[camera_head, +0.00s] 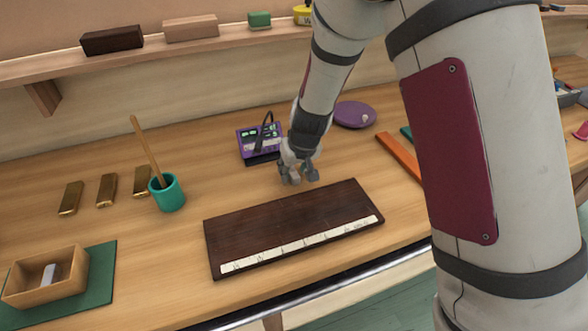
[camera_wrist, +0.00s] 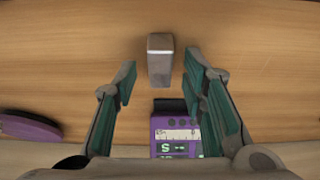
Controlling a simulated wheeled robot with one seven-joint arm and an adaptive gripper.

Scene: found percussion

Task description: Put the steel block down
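The steel block (camera_wrist: 160,68) is a small grey block in the upper middle of the wrist view, over bare wood. It lies between the fingertips of my gripper (camera_wrist: 161,78), with a visible gap on each side. My gripper is open, its green-padded fingers apart and not touching the block. In the head view, my gripper (camera_head: 299,174) hangs low behind the dark wooden board (camera_head: 285,222). The block cannot be clearly made out there among the fingers. I cannot tell for sure whether its underside touches the table.
A purple device (camera_head: 250,143) stands behind my gripper, with a purple disc (camera_head: 354,115) to its right. A teal cup (camera_head: 168,194) with a stick and several brass bars (camera_head: 107,190) stand left. A wooden box (camera_head: 63,283) holds a pale bar. An orange bar (camera_head: 398,157) lies right.

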